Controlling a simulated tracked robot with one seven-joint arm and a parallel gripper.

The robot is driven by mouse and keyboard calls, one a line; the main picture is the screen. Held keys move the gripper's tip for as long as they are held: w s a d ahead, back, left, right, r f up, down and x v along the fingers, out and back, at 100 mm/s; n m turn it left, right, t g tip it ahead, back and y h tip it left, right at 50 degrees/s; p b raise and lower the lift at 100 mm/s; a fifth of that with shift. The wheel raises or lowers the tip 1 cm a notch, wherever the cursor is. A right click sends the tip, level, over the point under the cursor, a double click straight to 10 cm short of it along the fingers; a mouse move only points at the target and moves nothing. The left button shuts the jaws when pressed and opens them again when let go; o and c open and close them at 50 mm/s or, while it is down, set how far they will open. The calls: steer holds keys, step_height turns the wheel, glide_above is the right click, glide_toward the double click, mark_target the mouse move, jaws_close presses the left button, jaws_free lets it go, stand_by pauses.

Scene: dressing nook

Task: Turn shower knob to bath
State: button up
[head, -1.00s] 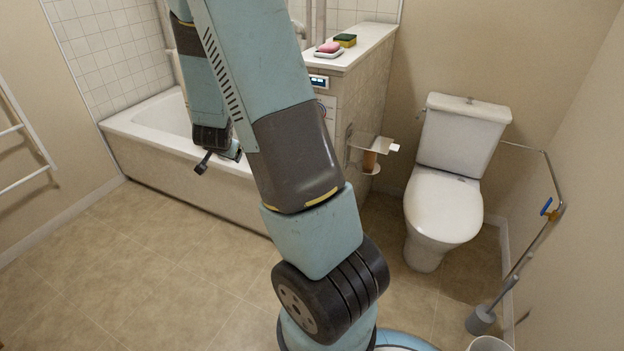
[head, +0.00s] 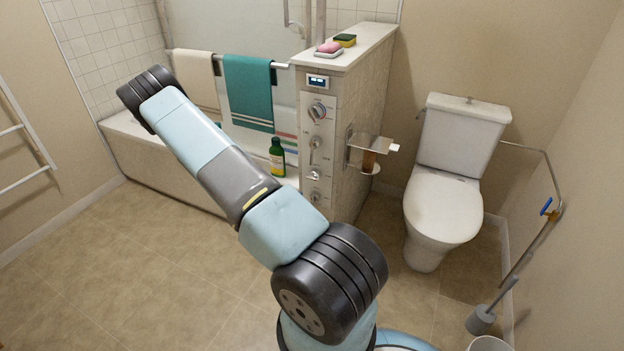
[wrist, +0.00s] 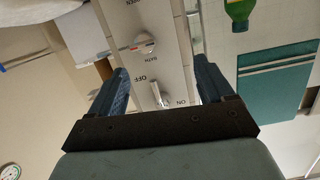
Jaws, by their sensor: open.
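The control panel (head: 329,165) is a pale vertical strip on the end of the half wall. The shower knob (head: 313,175) is a small low knob on it. In the wrist view, which is upside down, the knob (wrist: 144,43) has a red mark and lies beside the word BATH; its exact setting is unclear. An on/off lever (wrist: 159,95) sits nearer to me. My gripper (wrist: 160,76) is open and empty, facing the panel, with its fingers on either side of the strip in the picture and the knob beyond them. The head view does not show my gripper.
A round dial (head: 317,111) and a display (head: 318,80) are higher on the panel. A green bottle (head: 277,157) stands on the bath rim to the left. A paper holder (head: 369,143) juts out to the right. Towels hang behind.

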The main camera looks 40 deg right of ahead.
mark_target(312, 179)
steer(key=shift+n+t+h, duration=0.3)
steer(key=shift+n+h, duration=0.1)
steer(key=shift+h, duration=0.5)
steer(key=d, duration=0.4)
steer(key=w+d+f, duration=0.1)
steer(key=d, duration=0.4)
steer(key=w+d, duration=0.1)
steer(key=d, duration=0.4)
steer(key=shift+d+f, duration=0.2)
steer(key=shift+f, duration=0.1)
